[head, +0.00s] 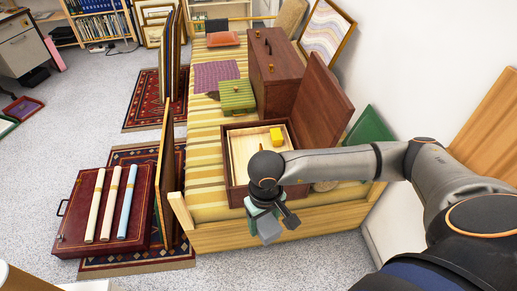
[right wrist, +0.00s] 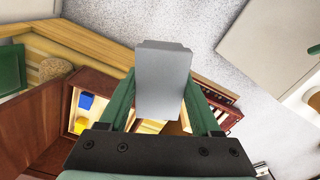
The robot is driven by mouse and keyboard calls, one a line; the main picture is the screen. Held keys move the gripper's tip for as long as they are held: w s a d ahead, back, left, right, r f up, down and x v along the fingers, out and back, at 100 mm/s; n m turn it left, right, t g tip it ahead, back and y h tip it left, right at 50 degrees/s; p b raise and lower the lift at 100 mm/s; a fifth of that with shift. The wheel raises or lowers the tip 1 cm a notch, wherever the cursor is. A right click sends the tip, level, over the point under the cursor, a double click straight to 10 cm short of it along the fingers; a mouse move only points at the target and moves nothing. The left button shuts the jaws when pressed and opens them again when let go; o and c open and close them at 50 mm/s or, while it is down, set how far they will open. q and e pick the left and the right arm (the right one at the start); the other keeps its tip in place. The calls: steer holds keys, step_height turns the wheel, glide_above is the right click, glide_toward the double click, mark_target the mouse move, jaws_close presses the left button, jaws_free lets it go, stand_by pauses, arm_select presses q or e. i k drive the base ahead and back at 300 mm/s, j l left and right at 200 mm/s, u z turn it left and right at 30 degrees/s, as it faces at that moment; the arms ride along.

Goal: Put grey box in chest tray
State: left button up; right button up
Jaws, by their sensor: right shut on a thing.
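A grey box (head: 269,231) is held in my right gripper (head: 266,220), in front of the open chest. In the right wrist view the grey box (right wrist: 163,80) sits between the green fingers of my right gripper (right wrist: 160,106). The brown wooden chest (head: 236,197) stands on the striped bench with its lid (head: 322,103) raised at the right. Its pale tray (head: 243,150) shows inside, partly hidden by my wrist. A yellow block (head: 277,136) lies in the chest at the right; blue and yellow pieces also show there in the right wrist view. My left gripper is out of view.
The striped bench (head: 205,120) has a wooden front rail (head: 300,226) below the gripper. A closed brown case (head: 275,75) and a green box (head: 237,97) stand behind the chest. A red case with rolled papers (head: 75,215) lies at the left.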

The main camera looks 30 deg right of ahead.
mark_target(243, 151)
steer(key=i+l+u, duration=0.15)
steer(key=i+l, duration=0.85)
steer(key=l, duration=0.1)
